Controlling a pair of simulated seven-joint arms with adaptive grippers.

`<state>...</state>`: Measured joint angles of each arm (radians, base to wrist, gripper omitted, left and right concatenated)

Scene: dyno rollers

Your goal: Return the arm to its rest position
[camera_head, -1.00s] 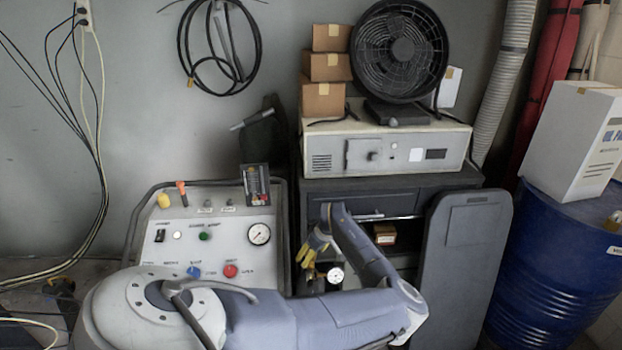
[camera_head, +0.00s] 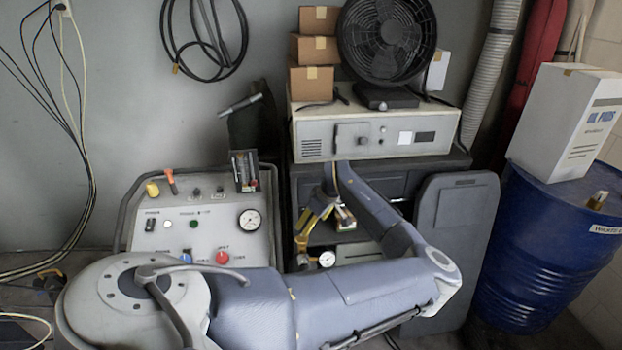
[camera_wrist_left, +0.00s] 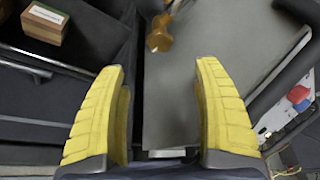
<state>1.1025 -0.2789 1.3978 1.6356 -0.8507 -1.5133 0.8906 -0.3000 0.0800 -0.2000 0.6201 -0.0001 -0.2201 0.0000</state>
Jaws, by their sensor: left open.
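My left arm reaches across the front of the head view, bends at the elbow on the right and comes back up toward the dark cabinet. My left gripper (camera_head: 312,228) has yellow fingers and hangs in front of the cabinet, to the right of the control panel. In the left wrist view the two yellow fingers (camera_wrist_left: 162,115) are spread apart with nothing between them. A brass fitting (camera_wrist_left: 160,38) lies beyond the fingertips, apart from them. My right gripper is in neither view.
The control panel (camera_head: 165,222) with gauge and knobs stands left of the gripper. The dark cabinet (camera_head: 385,183) holds a small box (camera_head: 345,219), also in the wrist view (camera_wrist_left: 45,22). A gauge (camera_head: 327,259) sits below the gripper. A blue drum (camera_head: 530,250) stands right.

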